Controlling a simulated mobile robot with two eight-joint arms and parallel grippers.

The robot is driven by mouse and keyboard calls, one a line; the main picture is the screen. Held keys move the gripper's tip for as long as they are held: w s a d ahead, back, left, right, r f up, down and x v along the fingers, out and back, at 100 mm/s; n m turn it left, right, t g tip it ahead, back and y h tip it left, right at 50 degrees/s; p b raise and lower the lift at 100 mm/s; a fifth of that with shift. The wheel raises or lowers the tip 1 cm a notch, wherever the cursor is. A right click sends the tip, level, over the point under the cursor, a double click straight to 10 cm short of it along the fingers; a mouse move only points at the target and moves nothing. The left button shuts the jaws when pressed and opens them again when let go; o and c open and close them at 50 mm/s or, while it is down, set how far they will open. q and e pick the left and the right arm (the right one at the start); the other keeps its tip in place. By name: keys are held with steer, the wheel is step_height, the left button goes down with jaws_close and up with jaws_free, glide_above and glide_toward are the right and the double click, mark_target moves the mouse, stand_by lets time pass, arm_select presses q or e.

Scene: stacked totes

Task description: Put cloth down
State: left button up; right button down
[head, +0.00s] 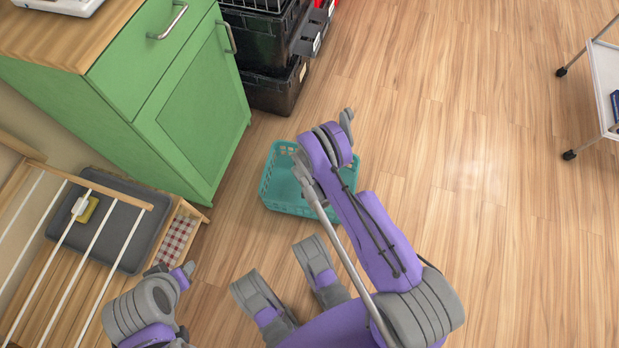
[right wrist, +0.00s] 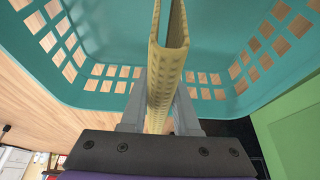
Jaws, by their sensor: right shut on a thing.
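A yellow, dotted cloth (right wrist: 168,50) is folded into an upright strip between the fingers of my right gripper (right wrist: 158,110) in the right wrist view. The gripper is shut on it. A teal plastic basket (head: 274,178) stands on the floor in the head view, and my right arm reaches over it. Its slotted walls also fill the upper right wrist view (right wrist: 110,50). I cannot tell whether the cloth touches the basket. The arm hides the cloth in the head view. My left gripper (head: 172,275) is at the lower left, its jaw opening unclear.
A green cabinet (head: 200,120) stands left of the basket, with black stacked totes (head: 275,90) behind. A white cart (head: 606,80) is far right. Floor on the right is clear.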

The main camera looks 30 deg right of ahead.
step_height(320, 180, down, 6)
steer(key=shift+f+b, duration=0.2)
steer(key=shift+b, duration=0.6)
steer(key=c, duration=0.7)
jaws_free()
steer(key=shift+o, duration=0.2)
steer(key=shift+r, duration=0.2)
